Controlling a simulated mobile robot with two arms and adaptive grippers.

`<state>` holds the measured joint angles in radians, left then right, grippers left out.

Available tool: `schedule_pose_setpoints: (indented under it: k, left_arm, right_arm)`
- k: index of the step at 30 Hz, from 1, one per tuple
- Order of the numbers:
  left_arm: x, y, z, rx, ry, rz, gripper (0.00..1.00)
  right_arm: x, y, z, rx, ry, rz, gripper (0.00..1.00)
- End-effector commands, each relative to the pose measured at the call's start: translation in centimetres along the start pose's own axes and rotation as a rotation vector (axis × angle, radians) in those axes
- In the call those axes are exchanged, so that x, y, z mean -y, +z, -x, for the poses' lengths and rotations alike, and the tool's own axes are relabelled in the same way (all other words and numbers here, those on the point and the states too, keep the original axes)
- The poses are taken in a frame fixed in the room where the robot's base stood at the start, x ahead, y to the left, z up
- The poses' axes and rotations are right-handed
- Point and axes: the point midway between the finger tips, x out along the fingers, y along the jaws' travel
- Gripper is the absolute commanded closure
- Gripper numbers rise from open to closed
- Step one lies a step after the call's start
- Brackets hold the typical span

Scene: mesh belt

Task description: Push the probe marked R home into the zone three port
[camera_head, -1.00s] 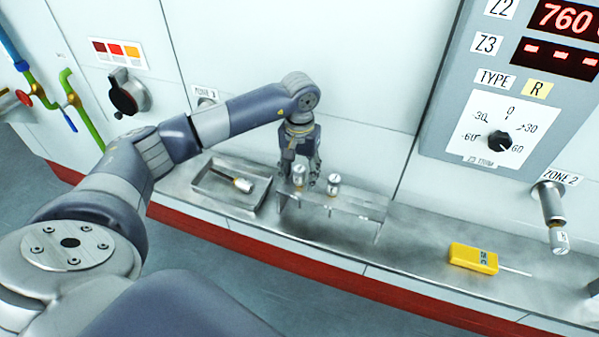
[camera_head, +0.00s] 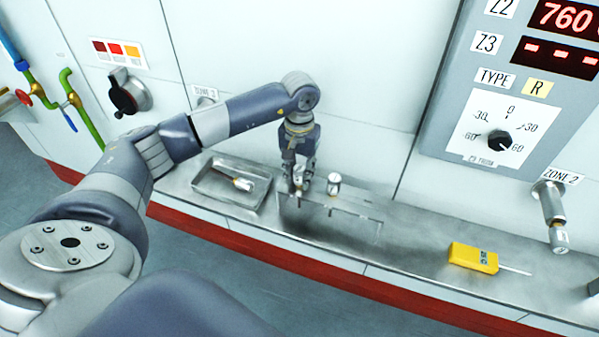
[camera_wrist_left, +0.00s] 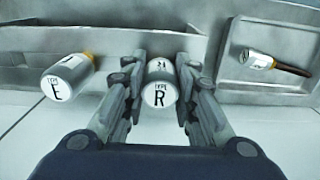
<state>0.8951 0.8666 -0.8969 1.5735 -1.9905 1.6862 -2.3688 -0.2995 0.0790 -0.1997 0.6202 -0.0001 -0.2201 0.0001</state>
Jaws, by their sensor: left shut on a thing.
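The probe marked R (camera_wrist_left: 160,93) stands in the rack with its lettered cap facing the left wrist camera. My left gripper (camera_wrist_left: 161,78) is shut on that probe, with one finger on each side of its cap. In the head view the left gripper (camera_head: 301,181) is down at the rack (camera_head: 345,212), and the R probe's cap (camera_head: 299,171) shows between its fingers. The zone three port (camera_head: 207,98) is on the wall behind my left arm, under a label partly hidden by the arm. My right gripper is not in view.
A probe marked E (camera_wrist_left: 68,78) stands beside it in the rack (camera_head: 334,183). A metal tray (camera_head: 215,199) holds another probe (camera_head: 240,183). A yellow meter (camera_head: 473,257) lies on the ledge. The zone two port (camera_head: 550,203) has a probe in it.

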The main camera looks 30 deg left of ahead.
Motion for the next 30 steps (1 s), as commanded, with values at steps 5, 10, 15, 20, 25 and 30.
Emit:
schedule_pose_setpoints:
  k: [5, 10, 15, 20, 25, 30]
  left_arm:
    - [0.0, 0.0, 0.5, -0.001, 0.0, 0.0, 0.95]
    - [0.0, 0.0, 1.4, -0.001, 0.0, 0.0, 0.95]
    - [0.0, 0.0, 2.2, -0.002, 0.0, 0.0, 0.95]
    - [0.0, 0.0, 3.0, 0.0, 0.0, 0.0, 0.95]
    - [0.0, 0.0, 3.9, -0.001, 0.0, 0.0, 0.95]
    - [0.0, -0.1, 4.8, -0.002, 0.0, 0.0, 0.95]
  right_arm:
    - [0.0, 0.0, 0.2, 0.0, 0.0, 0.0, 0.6]
    - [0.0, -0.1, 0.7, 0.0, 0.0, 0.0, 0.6]
    - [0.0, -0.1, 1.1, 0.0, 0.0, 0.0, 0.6]
    - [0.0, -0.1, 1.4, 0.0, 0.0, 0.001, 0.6]
    - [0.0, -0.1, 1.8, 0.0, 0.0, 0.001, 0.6]
    - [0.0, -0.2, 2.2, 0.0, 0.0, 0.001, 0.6]
